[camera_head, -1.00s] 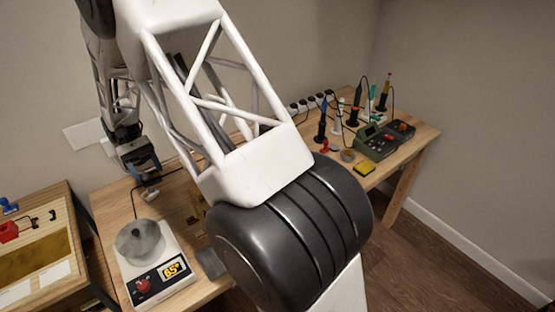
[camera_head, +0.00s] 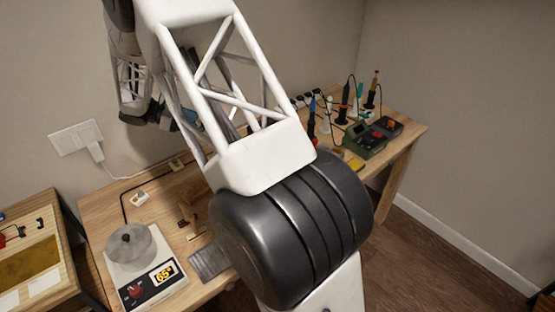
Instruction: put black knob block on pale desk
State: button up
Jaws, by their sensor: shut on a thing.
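My gripper (camera_head: 194,117) is at the back, above the workbench, mostly behind my own arm's white lattice. Only a small bluish part shows between the struts. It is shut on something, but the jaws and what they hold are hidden. I cannot make out the black knob block for certain. The pale wooden desk (camera_head: 97,208) runs along the wall under my arm, and my forearm and dark elbow hide its middle.
Soldering tools and a green station (camera_head: 364,140) crowd the right end. A lower wooden table (camera_head: 55,225) stands at far left. A wall socket plate (camera_head: 76,137) and cable are behind.

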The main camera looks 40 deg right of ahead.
jog(key=w+d+r+n+t+h, duration=0.1)
jog(key=w+d+r+n+t, duration=0.15)
jog(key=d, duration=0.45)
jog(key=w+d+r+n+t, duration=0.2)
jog(key=w+d+n+t, duration=0.15)
jog(key=d, duration=0.35)
jog(key=w+d+r+n+t+h, duration=0.1)
jog(key=w+d+r+n+t, duration=0.2)
jog(key=d, duration=0.4)
notch_tip(320, 180, down, 18)
jog(key=shift+r+m, duration=0.2)
jog(key=shift+m, duration=0.2)
jog(key=shift+a, duration=0.1)
jog(key=shift+f, duration=3.1)
jog(key=shift+f, duration=0.1)
jog(key=shift+f, duration=1.75)
jog(key=shift+f, duration=0.15)
jog(key=o, duration=0.9)
